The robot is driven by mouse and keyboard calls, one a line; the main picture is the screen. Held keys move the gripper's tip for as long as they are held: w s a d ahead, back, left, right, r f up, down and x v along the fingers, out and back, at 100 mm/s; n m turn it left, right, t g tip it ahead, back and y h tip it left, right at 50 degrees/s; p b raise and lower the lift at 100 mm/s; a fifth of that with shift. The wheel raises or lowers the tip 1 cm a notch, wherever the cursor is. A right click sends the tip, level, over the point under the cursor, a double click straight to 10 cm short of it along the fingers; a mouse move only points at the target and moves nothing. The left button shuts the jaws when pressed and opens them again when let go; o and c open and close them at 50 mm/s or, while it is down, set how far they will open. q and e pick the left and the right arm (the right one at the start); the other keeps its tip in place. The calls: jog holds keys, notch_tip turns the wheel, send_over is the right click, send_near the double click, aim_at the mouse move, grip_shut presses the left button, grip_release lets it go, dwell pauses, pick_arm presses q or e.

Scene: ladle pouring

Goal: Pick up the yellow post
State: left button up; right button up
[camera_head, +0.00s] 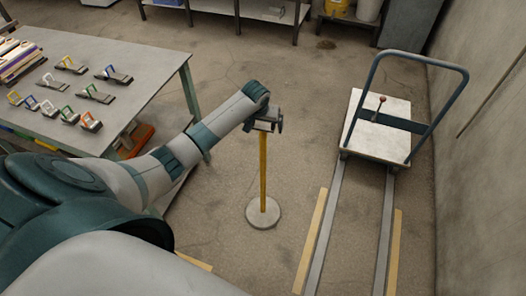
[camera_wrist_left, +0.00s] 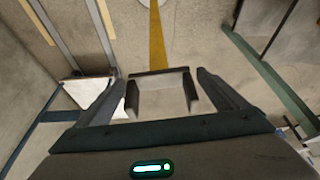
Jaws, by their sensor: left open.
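The yellow post (camera_head: 263,172) stands upright on a round pale base (camera_head: 263,212) on the concrete floor in the head view. My left gripper (camera_head: 268,124) is at the top of the post and partly hides its upper end. In the left wrist view the yellow post (camera_wrist_left: 157,42) runs from its base (camera_wrist_left: 151,3) down to the open left gripper (camera_wrist_left: 161,92). The jaws stand apart around the line of the post's upper end. I cannot tell whether they touch it. My right gripper is not in view.
A white cart (camera_head: 377,126) with a tall dark handle stands right of the post, at the end of floor rails (camera_head: 327,227). A table (camera_head: 150,43) with several coloured clamps is at the left. A wall (camera_head: 487,180) bounds the right side.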

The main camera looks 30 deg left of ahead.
pick_arm(q)
jog(key=x, duration=0.3)
jog(key=shift+f+p, duration=0.25)
jog(key=shift+p, duration=0.05)
jog(key=shift+w+f, duration=0.2)
jog(key=shift+f, duration=0.3)
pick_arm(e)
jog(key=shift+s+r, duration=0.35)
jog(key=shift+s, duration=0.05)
pick_arm(q)
jog(key=c, duration=2)
jog(key=shift+w+a+r, duration=0.1)
jog(key=shift+w+r, duration=0.1)
jog(key=shift+c, duration=0.8)
jog(key=shift+r, duration=0.2)
